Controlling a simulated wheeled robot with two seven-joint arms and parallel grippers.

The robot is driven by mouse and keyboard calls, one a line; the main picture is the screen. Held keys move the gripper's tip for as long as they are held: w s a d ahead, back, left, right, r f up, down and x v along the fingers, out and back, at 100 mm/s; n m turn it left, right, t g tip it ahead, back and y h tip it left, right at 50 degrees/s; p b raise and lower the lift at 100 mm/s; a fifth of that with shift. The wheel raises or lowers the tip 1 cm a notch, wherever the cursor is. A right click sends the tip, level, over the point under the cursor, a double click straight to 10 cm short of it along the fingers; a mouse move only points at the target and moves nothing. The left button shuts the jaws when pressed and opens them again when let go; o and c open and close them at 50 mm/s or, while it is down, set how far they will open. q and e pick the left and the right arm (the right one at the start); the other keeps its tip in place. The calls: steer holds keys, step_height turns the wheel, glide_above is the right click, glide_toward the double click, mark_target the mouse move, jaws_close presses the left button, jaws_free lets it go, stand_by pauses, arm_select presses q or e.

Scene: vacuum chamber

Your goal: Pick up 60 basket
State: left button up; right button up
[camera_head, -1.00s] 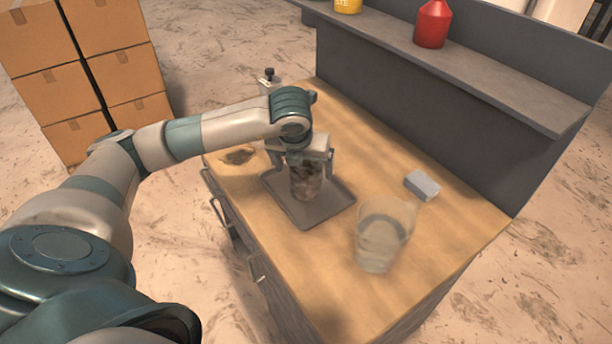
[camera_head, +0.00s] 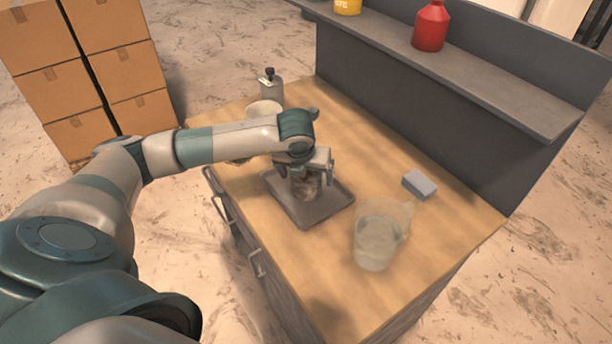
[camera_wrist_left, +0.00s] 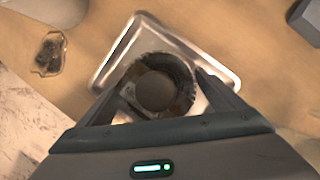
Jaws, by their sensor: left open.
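A dark, mottled cylinder that looks like the basket (camera_head: 306,188) stands on a grey metal tray (camera_head: 325,206) on the wooden bench top. In the left wrist view the basket (camera_wrist_left: 178,72) shows from above as a dark ring with a rounded greyish-brown middle. The tray (camera_wrist_left: 140,28) lies under it. My left gripper (camera_head: 306,172) points down over the basket. In the wrist view the open fingers of my left gripper (camera_wrist_left: 160,92) stand on either side of it. I cannot tell whether they touch it. My right gripper is not in view.
A clear beaker (camera_head: 376,240) stands right of the tray, near a grey-blue block (camera_head: 419,185). A white vessel (camera_head: 264,108) and a bottle (camera_head: 271,86) stand behind my arm. A small clear dish (camera_wrist_left: 50,52) lies left of the tray. A grey shelf (camera_head: 470,82) rises behind.

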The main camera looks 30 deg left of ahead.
arm_select(q)
steer(key=c, duration=1.4)
steer(key=shift+r, duration=0.15)
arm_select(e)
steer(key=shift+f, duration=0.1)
